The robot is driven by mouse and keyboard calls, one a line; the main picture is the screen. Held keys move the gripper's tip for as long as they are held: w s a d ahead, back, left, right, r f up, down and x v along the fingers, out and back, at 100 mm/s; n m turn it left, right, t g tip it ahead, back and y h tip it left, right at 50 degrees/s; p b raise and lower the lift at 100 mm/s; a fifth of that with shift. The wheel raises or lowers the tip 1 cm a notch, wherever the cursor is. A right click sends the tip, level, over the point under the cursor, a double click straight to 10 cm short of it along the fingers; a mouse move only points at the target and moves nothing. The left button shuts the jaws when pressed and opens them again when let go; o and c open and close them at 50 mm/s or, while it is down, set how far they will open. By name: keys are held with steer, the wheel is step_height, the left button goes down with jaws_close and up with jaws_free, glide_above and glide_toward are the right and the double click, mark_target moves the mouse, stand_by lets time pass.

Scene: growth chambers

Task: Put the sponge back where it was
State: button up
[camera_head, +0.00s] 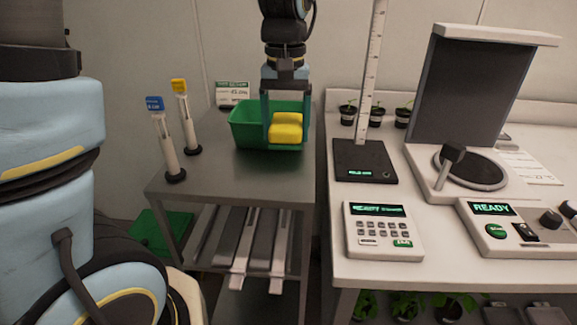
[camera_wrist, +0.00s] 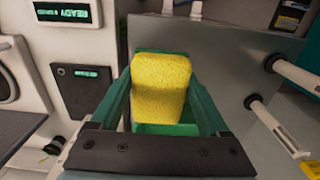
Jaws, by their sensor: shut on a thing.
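The yellow sponge (camera_head: 286,124) is between the two teal fingers of my gripper (camera_head: 285,135), which is shut on it. The gripper points down at the green tub (camera_head: 243,125) on the grey metal cart. The sponge overlaps the tub's right part in the head view; whether it hangs over the tub or sits within it I cannot tell. In the wrist view the sponge (camera_wrist: 160,88) fills the space between the fingers (camera_wrist: 160,110), with green of the tub (camera_wrist: 165,129) showing around it.
Two upright dispensers with a blue top (camera_head: 170,140) and a yellow top (camera_head: 186,115) stand on the cart's left. A small sign (camera_head: 232,93) stands behind the tub. Right of a gap, a white bench holds a black-based ruler stand (camera_head: 363,160) and a keypad device (camera_head: 382,231). The cart's front is clear.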

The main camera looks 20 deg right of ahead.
glide_above(286, 181)
step_height(286, 181, down, 6)
steer(key=shift+w+d+r+p, duration=0.1)
steer(key=shift+p, duration=0.35)
steer(key=shift+f, duration=2.05)
steer(key=shift+f, duration=0.1)
steer(key=shift+f, duration=0.1)
steer(key=o, duration=1.2)
steer(key=shift+c, duration=0.2)
step_height(286, 181, up, 12)
steer(key=shift+r+b, duration=0.2)
steer(key=shift+b, duration=0.1)
